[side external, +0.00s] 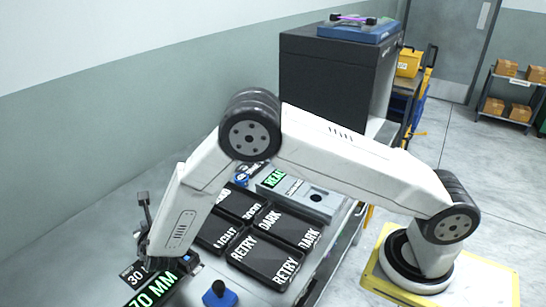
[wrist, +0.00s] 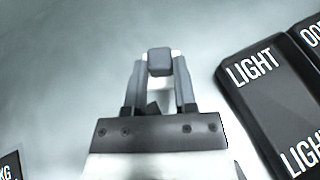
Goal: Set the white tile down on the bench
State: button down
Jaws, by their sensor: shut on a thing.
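My gripper (wrist: 160,65) shows in the wrist view with its two grey fingers close together over the pale bench (wrist: 60,90). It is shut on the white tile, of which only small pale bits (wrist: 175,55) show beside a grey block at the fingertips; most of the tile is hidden. The pale bits blend with the bench, so I cannot tell whether the tile touches it. In the side external view my arm reaches down to the front left of the bench, and the fingertips and tile cannot be made out there.
Black trays marked LIGHT (wrist: 270,95), DARK (side external: 270,217) and RETRY (side external: 265,256) lie right of my gripper. A green-lettered display (side external: 152,290) and a blue knobbed object (side external: 219,294) are near the front. A grey device (side external: 300,197) stands behind the trays. Bare bench lies left.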

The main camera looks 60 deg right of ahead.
jog(key=shift+w+f, duration=0.25)
jog(key=shift+f, duration=1.55)
jog(key=shift+f, duration=0.15)
jog(key=shift+c, duration=2.1)
grip_release()
jog(key=shift+s+a+r, duration=0.1)
jog(key=shift+s+r, duration=0.05)
jog(key=shift+r, duration=0.05)
jog(key=v, duration=1.1)
jog(key=shift+s+a+r, duration=0.1)
jog(key=shift+s+r, duration=0.15)
jog(key=shift+s, duration=0.1)
